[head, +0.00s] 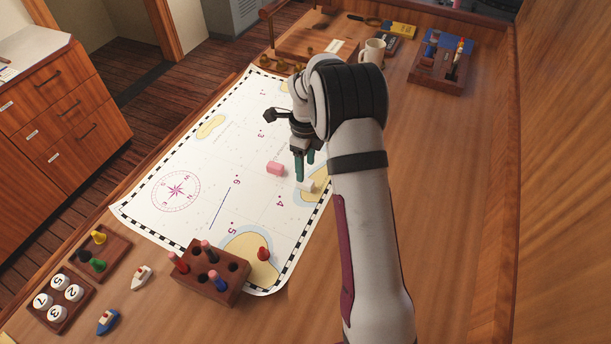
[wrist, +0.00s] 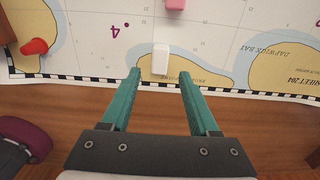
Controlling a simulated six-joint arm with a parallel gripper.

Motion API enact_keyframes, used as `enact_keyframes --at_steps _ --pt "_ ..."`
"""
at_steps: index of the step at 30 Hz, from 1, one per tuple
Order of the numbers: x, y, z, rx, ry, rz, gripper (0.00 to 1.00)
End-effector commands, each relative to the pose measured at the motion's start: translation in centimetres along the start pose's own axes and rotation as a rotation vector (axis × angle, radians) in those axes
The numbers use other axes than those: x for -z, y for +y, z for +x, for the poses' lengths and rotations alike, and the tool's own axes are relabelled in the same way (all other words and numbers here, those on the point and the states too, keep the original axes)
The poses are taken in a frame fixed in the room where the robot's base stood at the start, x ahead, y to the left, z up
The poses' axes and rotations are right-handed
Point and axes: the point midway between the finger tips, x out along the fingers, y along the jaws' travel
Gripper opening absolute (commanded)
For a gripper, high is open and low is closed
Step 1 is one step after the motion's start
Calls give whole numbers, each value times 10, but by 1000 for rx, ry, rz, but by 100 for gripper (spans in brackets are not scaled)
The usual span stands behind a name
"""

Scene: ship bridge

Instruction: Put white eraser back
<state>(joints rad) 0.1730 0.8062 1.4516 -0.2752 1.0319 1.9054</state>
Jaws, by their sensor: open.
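The white eraser (head: 306,186) lies on the sea chart (head: 215,165), near the chart's right edge. In the wrist view the white eraser (wrist: 160,58) lies just beyond the fingertips, centred between them. My gripper (head: 304,168) is open and empty, above the chart close to the eraser. Its two green fingers also show in the wrist view (wrist: 159,74), spread to either side of the eraser's line. A pink eraser (head: 275,168) lies on the chart to the left; it also shows in the wrist view (wrist: 175,4).
A wooden block with holes and pegs (head: 210,272) stands at the chart's near edge, with a red piece (head: 263,254) beside it. A mug (head: 373,52) and a blue-backed wooden holder (head: 440,62) stand farther back. The table right of my arm is clear.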

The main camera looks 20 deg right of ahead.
Motion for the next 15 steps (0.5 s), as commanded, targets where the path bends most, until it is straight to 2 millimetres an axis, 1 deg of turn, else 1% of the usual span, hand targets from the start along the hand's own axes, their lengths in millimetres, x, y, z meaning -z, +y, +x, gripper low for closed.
enact_keyframes --at_steps 1,3,6,9,13,14,15 --pt "0 -1 -15 4 -2 0 61" --pt "0 0 -32 2 -2 1 61" --pt "0 0 -51 2 -1 1 61" --pt "0 0 -61 1 -1 1 61" --pt "1 2 -66 0 0 -10 61" --pt "1 5 -70 -1 -3 -31 61" --pt "3 15 -80 -3 -7 -90 61"
